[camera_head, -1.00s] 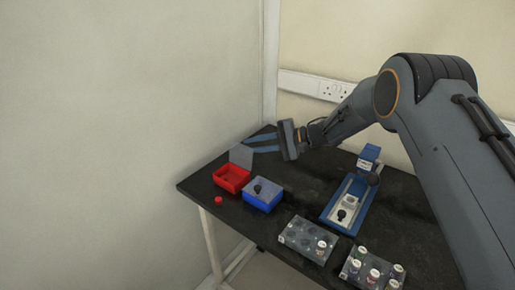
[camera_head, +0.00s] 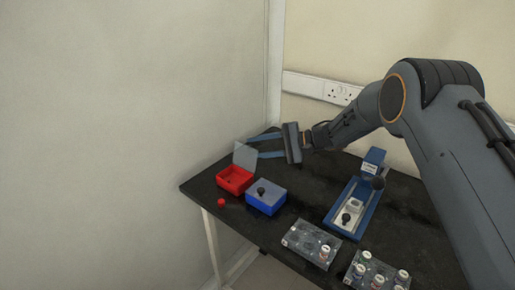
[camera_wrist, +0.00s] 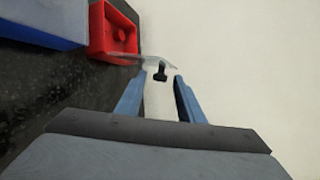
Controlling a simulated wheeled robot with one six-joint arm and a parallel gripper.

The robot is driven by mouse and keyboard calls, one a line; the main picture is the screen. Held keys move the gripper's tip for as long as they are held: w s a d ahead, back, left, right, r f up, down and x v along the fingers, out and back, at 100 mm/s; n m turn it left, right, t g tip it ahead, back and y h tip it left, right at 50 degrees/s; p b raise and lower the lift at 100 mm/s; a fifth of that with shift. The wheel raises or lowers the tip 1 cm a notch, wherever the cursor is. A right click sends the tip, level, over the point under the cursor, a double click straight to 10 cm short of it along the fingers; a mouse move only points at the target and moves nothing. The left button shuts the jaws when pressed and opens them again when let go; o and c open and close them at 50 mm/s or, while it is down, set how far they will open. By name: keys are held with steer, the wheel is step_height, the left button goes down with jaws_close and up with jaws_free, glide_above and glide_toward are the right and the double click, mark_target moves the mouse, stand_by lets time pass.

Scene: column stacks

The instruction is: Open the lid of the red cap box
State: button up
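The red cap box (camera_head: 234,181) stands at the table's far left corner, with its inside showing. Its clear lid (camera_head: 245,157) is raised and stands up at the back edge. In the wrist view the red box (camera_wrist: 113,36) is at the top, and the lid shows almost edge-on with a black knob (camera_wrist: 160,70) on it. My gripper (camera_head: 253,147) is beside the lid, on its outer side. Its blue fingers are spread, with the knob between the tips and a gap on each side. The gripper is open and holds nothing.
A blue box (camera_head: 265,203) with a closed, knobbed lid stands right beside the red box. A red cap (camera_head: 222,203) lies near the left edge. A blue device (camera_head: 354,199) and two clear racks (camera_head: 303,249) stand to the right. A wall is close on the left.

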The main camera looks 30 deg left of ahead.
steer(key=b+v, duration=0.1)
steer(key=v, duration=0.6)
steer(key=shift+w+d+b, duration=0.2)
steer(key=shift+d+b, duration=0.15)
steer(key=shift+s+r, duration=0.1)
